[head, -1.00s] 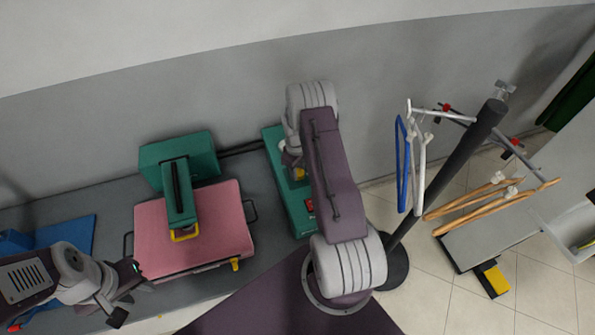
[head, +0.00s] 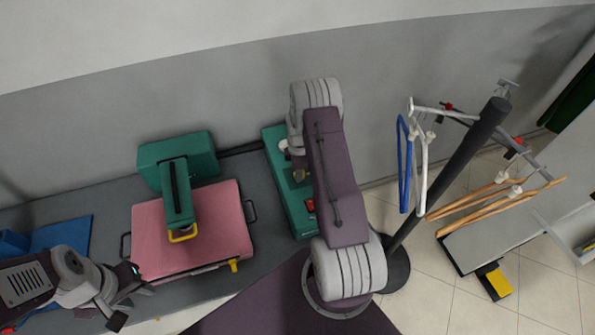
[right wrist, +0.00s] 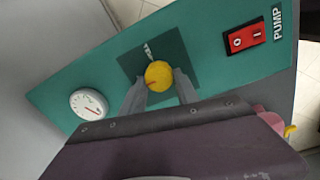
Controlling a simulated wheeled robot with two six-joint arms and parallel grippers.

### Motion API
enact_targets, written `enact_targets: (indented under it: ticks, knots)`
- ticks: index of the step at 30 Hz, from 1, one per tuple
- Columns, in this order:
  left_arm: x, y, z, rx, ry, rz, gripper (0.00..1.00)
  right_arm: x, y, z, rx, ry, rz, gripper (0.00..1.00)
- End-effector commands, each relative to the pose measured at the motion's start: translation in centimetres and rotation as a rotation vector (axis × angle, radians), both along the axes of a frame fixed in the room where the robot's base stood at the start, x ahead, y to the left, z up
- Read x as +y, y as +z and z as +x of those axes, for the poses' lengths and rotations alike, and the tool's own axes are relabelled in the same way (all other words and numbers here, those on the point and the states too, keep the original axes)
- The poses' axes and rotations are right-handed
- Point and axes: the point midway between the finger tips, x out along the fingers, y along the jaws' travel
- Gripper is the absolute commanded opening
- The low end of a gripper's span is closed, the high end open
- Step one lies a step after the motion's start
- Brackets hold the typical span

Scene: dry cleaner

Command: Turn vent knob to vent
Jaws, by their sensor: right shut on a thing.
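The round yellow vent knob (right wrist: 159,74) sits on a dark square plate on the green pump panel (right wrist: 75,75). A short red mark on its face points to the lower left. A small pale label (right wrist: 148,51) stands above it, too blurred to read. My right gripper (right wrist: 160,84) is shut on the knob, one finger on each side. In the head view the green pump unit (head: 278,185) is partly covered by my right arm, and the knob barely shows. My left gripper (head: 125,294) is open and empty at the front left corner of the pink press.
A white dial (right wrist: 89,103) and a red rocker switch (right wrist: 246,38) marked PUMP flank the knob. The pink press pad (head: 215,222) with its green head is left of the pump unit. A dark pole (head: 440,190) with hangers stands on the right.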

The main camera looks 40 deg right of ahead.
Motion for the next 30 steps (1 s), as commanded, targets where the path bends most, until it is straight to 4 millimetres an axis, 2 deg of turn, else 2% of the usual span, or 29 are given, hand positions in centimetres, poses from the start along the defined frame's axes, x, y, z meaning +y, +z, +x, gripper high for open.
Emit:
enact_targets:
  ticks: [18,19,21,30]
  knots:
    - [0.0,-0.04,0.0,0.0,0.0,0.0,0.36,-0.31,0.34,0.31,-0.011,0.041,-0.008,0.0]
    - [0.0,-0.04,0.0,0.0,0.0,0.0,0.36,-0.31,0.34,0.32,-0.011,0.041,-0.008,0.4]
    - [0.0,-0.04,0.0,0.0,0.0,0.0,0.36,-0.27,0.31,0.29,-0.009,0.04,-0.006,0.58]
    - [0.0,-0.11,0.0,0.0,0.0,0.0,0.36,-0.13,0.21,0.14,-0.005,0.039,-0.003,0.58]
